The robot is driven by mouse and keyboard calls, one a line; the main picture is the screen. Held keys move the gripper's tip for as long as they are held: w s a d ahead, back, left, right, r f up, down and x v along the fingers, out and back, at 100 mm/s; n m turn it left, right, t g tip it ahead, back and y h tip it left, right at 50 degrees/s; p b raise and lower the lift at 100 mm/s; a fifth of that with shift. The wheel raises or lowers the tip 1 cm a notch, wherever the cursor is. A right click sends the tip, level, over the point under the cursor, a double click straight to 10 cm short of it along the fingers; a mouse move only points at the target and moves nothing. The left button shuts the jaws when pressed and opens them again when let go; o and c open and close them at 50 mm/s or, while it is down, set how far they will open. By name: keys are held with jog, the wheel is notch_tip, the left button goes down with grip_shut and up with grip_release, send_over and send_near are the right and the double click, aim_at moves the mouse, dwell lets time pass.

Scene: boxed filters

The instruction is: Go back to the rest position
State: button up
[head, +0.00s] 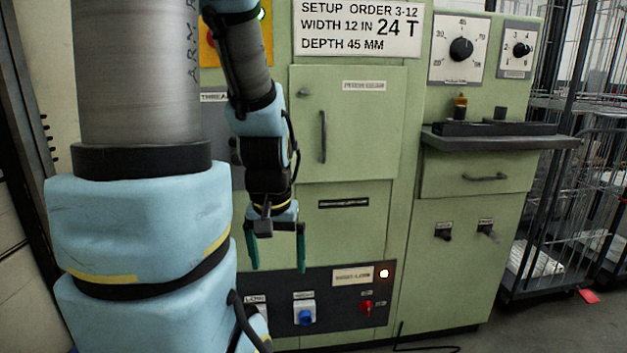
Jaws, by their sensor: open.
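My gripper (277,252) hangs pointing down in front of the green machine cabinet (405,130). Its two green fingers are apart, with nothing between them. It is above the left part of the dark lower control panel (335,318). That panel carries a blue knob (305,317), a red switch (366,307) and a lit lamp (384,273). My arm hides part of the cabinet's left side. I cannot tell how far the fingers are from the cabinet face.
A shelf (500,142) juts out from the cabinet's right side with small items on it. Wire cage trolleys (560,220) stand at the right. A door handle (323,137) and a drawer handle (485,177) stick out. Open floor (545,325) shows at lower right.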

notch_tip(320, 180, up, 18)
jog(key=p, duration=1.5)
jog(key=shift+p, duration=0.4)
jog(key=shift+r, duration=0.1)
